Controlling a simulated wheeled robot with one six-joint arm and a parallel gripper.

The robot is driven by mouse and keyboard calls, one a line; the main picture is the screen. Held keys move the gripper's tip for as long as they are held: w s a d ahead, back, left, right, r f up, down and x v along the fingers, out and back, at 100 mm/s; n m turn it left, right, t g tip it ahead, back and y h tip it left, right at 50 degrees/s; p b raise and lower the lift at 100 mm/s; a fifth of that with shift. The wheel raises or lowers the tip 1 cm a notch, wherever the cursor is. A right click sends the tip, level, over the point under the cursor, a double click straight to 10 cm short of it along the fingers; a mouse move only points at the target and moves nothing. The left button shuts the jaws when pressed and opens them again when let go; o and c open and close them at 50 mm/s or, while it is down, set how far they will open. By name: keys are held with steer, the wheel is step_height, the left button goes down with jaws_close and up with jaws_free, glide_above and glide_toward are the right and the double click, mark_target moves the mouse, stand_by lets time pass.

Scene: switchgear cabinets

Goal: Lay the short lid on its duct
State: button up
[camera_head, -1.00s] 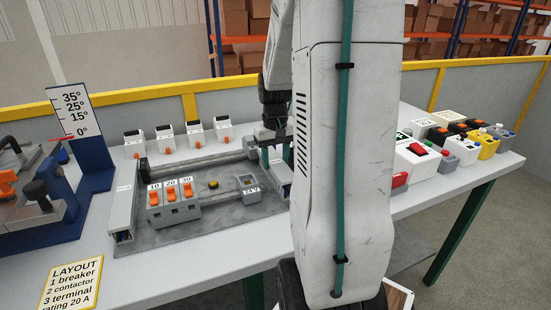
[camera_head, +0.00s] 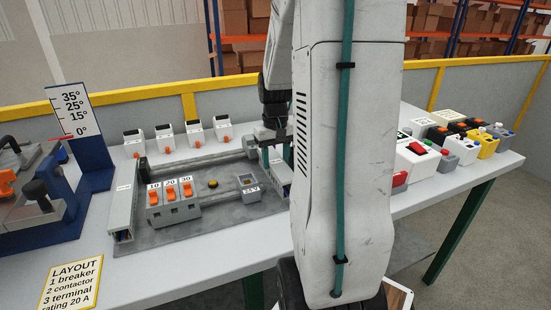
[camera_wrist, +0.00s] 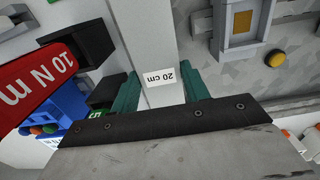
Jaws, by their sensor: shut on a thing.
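My gripper (camera_head: 274,155) is over the right side of the mounting plate (camera_head: 200,232), partly behind my arm. In the wrist view its two teal fingers (camera_wrist: 160,88) are shut on a light grey strip lid (camera_wrist: 147,35) with a "20 cm" label, one finger on each long side. A grey duct (camera_head: 281,172) stands at the plate's right edge, just below the fingers and partly hidden by my arm. I cannot tell whether the lid touches it. Another upright grey duct (camera_head: 122,215) stands at the plate's left edge.
Orange-switched breakers (camera_head: 172,204) and a grey device (camera_head: 249,188) sit on the plate. Several white boxes (camera_head: 195,133) stand behind it. Near the lid in the wrist view are a red "10 N m" tool (camera_wrist: 35,85) and a blue box (camera_wrist: 58,105). An angle gauge (camera_head: 75,115) stands left.

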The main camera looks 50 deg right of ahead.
steer(key=shift+f, duration=0.3)
stand_by(0.4)
steer(key=o, duration=1.1)
steer(key=shift+c, duration=0.2)
step_height(320, 180, up, 8)
steer(key=shift+f, duration=0.1)
steer(key=shift+w, duration=0.1)
